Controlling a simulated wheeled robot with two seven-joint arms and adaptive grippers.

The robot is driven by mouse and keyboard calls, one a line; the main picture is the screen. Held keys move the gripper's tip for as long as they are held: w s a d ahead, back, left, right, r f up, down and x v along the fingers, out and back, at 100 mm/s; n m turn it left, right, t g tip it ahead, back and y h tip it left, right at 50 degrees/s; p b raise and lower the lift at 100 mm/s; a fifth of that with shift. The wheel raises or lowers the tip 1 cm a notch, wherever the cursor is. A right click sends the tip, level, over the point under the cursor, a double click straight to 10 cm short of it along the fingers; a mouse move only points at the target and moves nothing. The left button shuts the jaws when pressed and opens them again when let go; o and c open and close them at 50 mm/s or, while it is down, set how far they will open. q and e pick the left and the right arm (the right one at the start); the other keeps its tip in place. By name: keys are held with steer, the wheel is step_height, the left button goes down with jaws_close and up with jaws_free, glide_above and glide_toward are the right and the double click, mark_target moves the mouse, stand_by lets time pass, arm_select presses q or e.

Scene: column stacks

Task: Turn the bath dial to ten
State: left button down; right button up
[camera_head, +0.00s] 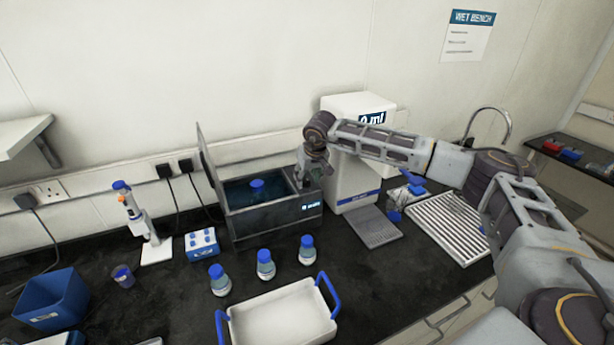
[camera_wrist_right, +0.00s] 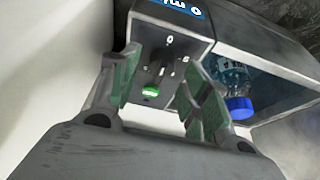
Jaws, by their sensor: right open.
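The bath (camera_head: 275,222) is a dark box with its lid raised at the left and water inside. A small lit display (camera_head: 309,207) is on its front right, too small to read surely. My right gripper (camera_head: 313,182) is at the bath's right end. In the right wrist view the dial (camera_wrist_right: 162,66) is a dark knob on a grey panel, with a green mark (camera_wrist_right: 150,91) beside it. My right gripper's open green-padded fingers (camera_wrist_right: 158,95) stand either side of the dial; I cannot tell whether they touch it. My left gripper is out of view.
A blue-capped bottle (camera_head: 257,188) stands in the bath. Several similar bottles (camera_head: 265,264) stand in front, behind a white tray (camera_head: 285,315) with blue handles. A white dispenser (camera_head: 352,190) stands close on the right. A blue rack (camera_head: 202,244) and pipette stand (camera_head: 150,235) are left.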

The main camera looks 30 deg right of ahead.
steer(key=shift+w+f, duration=0.1)
steer(key=shift+f, duration=0.3)
steer(key=c, duration=1)
